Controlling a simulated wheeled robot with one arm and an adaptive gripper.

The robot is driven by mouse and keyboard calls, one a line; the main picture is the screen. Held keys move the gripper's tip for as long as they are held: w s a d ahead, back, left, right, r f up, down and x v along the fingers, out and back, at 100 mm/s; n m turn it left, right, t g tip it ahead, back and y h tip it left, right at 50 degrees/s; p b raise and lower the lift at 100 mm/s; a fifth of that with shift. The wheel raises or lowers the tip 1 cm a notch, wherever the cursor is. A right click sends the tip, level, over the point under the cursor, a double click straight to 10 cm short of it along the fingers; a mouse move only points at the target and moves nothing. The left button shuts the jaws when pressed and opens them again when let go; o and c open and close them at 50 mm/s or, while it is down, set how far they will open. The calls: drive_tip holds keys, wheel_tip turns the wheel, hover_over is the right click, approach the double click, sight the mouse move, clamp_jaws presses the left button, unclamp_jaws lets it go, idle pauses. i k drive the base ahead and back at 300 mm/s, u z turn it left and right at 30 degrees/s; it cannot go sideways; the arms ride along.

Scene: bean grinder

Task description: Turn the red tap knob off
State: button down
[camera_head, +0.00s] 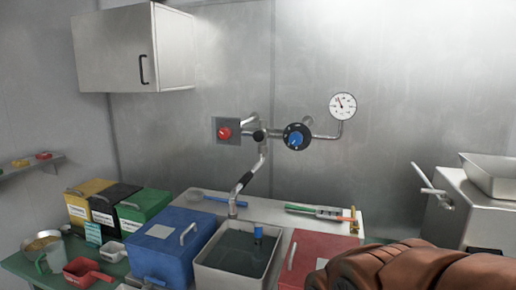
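The red tap knob (224,133) sits on a square grey plate on the metal back wall, left of centre. A blue knob (295,138) on a black round dial is to its right on the same pipework. A pipe and spout (243,182) come down between them over a grey basin (238,256) holding dark water. A brown-orange part of my arm shows at the lower right, well apart from the knob. My gripper's fingers cannot be seen.
A white pressure gauge (343,106) is on the wall at right. A wall cabinet (135,48) hangs at upper left. Blue (170,245) and red (318,252) lidded boxes flank the basin. A metal machine (480,205) stands at right. The wall space around the knob is clear.

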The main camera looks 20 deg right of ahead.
sight(225, 133)
drive_tip(key=u, duration=0.3)
drive_tip(key=i, duration=0.4)
drive_tip(key=u, duration=0.55)
